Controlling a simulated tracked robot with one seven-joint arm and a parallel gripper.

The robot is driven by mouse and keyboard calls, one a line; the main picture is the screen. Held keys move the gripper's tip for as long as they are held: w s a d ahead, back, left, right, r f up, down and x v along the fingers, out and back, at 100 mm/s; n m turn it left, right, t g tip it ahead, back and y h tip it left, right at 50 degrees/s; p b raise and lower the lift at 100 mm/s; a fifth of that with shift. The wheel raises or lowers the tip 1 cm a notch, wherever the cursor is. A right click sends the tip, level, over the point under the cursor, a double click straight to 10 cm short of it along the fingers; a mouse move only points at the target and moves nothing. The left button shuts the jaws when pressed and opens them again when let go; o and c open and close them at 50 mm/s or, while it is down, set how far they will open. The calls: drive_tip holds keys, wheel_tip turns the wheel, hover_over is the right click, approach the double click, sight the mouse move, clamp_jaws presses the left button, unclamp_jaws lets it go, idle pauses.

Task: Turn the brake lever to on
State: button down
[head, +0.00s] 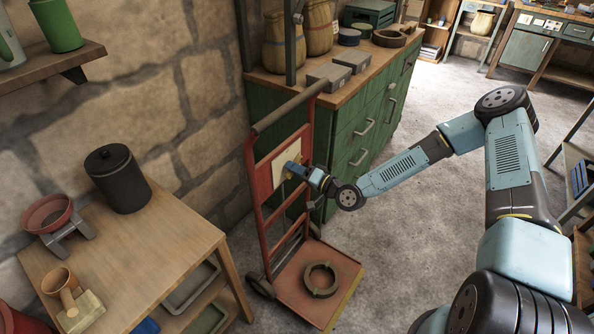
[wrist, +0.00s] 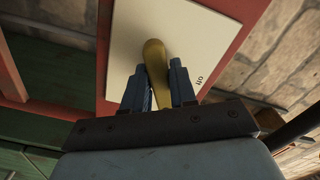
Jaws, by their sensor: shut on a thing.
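In the head view the pale plate (head: 282,160) sits on the red hand truck's upright back panel. My gripper (wrist: 157,72) is shut on the lever, one blue finger on each side. In the head view my gripper (head: 303,171) is against the plate and mostly hides the lever.
The red hand truck (head: 255,205) stands with a dark ring (head: 321,280) on its base. A green cabinet (head: 340,143) is behind it. A wooden table (head: 187,236) with a black canister (head: 117,178) is at left. The floor at right of the truck is clear.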

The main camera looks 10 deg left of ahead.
drive_tip(key=m, duration=0.5)
drive_tip(key=shift+s+f+m, duration=0.1)
drive_tip(key=shift+s+m, duration=0.05)
drive_tip(key=shift+m, duration=0.15)
idle(0.5)
drive_tip(key=c, duration=1.2)
unclamp_jaws()
drive_tip(key=shift+c, duration=0.2)
drive_tip(key=shift+o, duration=1.2)
drive_tip(key=v, duration=1.3)
drive_tip(key=shift+d, duration=0.4)
